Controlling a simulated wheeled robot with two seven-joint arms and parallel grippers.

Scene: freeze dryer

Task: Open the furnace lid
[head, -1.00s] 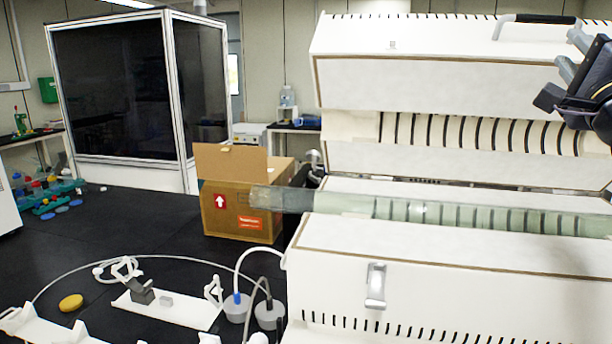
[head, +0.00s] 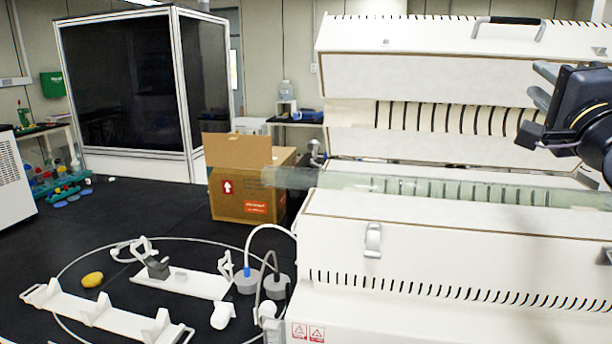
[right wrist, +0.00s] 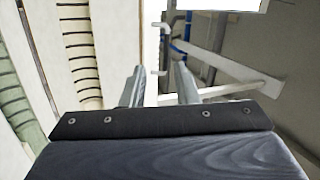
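The furnace lid (head: 420,73) is a long white upper half. It stands raised and tilted back above the lower furnace body (head: 460,240), showing its pale inside with dark curved slots. A dark lid handle (head: 508,20) is on its top. A translucent greenish tube (head: 420,188) lies across the opening. My right gripper (head: 541,84) is in front of the lid at the right, below the handle and apart from it. Its grey fingers are parted and empty, as the right wrist view (right wrist: 160,88) also shows. My left gripper is in neither view.
A cardboard box (head: 245,190) stands left of the furnace. White racks (head: 105,315), a yellow object (head: 92,279), cables and grey fittings (head: 247,282) lie on the dark surface at front left. A dark glass cabinet (head: 130,90) stands behind. The dark surface between is largely free.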

